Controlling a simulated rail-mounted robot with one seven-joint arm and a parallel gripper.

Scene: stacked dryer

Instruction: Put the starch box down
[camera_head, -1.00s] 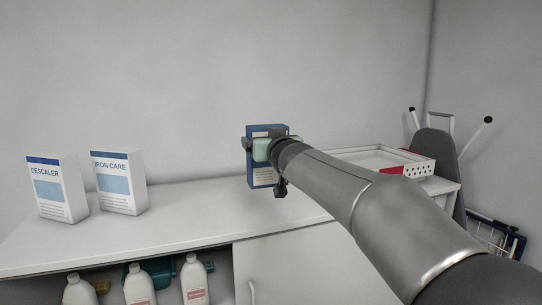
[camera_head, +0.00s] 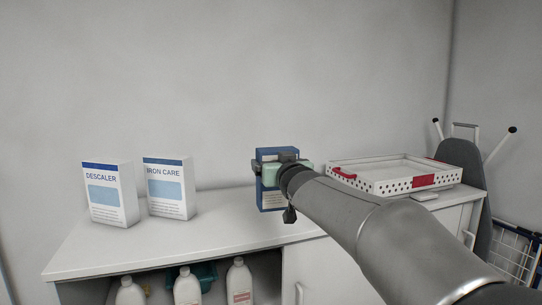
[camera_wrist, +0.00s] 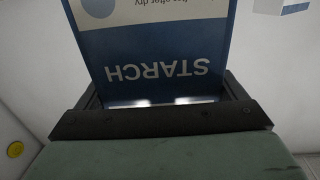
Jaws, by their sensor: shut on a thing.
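The blue starch box (camera_head: 271,200) is upright at the middle of the white counter top (camera_head: 232,226) in the head view, largely hidden behind my gripper and arm. Its base looks to be at or just above the counter; I cannot tell if it touches. In the wrist view the starch box (camera_wrist: 160,50) fills the space between the jaws, its STARCH lettering upside down. My gripper (camera_head: 280,168) is shut on the box near its upper part.
An iron care box (camera_head: 170,188) and a descaler box (camera_head: 110,195) stand to the left. A white perforated tray (camera_head: 395,184) with red parts is close on the right. Bottles (camera_head: 187,288) stand on the shelf below. A folded ironing board (camera_head: 478,230) leans at the far right.

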